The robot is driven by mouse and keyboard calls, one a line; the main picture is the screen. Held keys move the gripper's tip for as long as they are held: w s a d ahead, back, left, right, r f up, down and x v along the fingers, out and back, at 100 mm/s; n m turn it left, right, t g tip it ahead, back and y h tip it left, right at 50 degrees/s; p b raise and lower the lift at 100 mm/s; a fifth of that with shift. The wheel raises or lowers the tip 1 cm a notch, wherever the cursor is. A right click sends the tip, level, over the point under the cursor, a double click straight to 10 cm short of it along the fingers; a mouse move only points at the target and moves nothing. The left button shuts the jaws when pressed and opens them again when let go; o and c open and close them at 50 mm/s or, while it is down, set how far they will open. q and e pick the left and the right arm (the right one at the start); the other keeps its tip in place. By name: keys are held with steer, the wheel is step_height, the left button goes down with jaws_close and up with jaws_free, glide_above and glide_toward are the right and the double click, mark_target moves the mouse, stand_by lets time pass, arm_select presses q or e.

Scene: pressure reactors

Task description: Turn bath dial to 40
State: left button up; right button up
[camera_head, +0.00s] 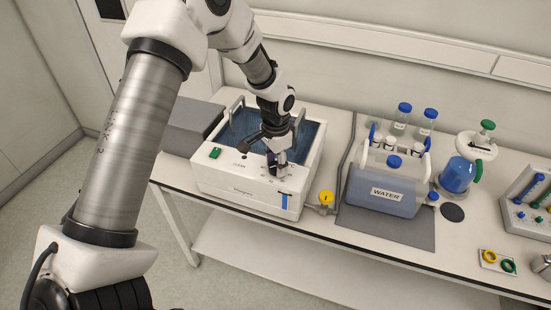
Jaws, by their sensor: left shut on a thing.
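The white water bath (239,197) stands on the bench left of centre, with blue water (305,135) in its open top. My left arm comes in from the left and reaches over the bath. My left gripper (277,164) points down at the bath's front top panel and is shut on the bath dial (275,170). The gripper hides most of the dial, and its setting cannot be read. A green switch (215,153) sits on the panel left of the dial. My right gripper is not in view.
A grey box (190,125) stands left of the bath. To its right are a yellow knob (326,198), a blue container labelled WATER (385,194) on a grey mat, blue-capped bottles (402,118) and a blue jug (457,175). A wall rail runs behind the bench.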

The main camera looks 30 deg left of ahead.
arm_select(q)
steer(key=n+p, duration=0.1)
steer(key=n, duration=0.3)
steer(key=shift+s+n+p, duration=0.15)
steer(key=shift+n+p, duration=0.15)
steer(key=shift+p, duration=0.05)
steer(key=n+p, duration=0.1)
steer(key=n, duration=0.3)
steer(key=shift+f, duration=0.15)
steer(key=shift+n, duration=0.3)
steer(key=o, duration=1.1)
steer(key=shift+o, duration=0.2)
steer(key=shift+w, duration=0.2)
step_height(320, 180, up, 12)
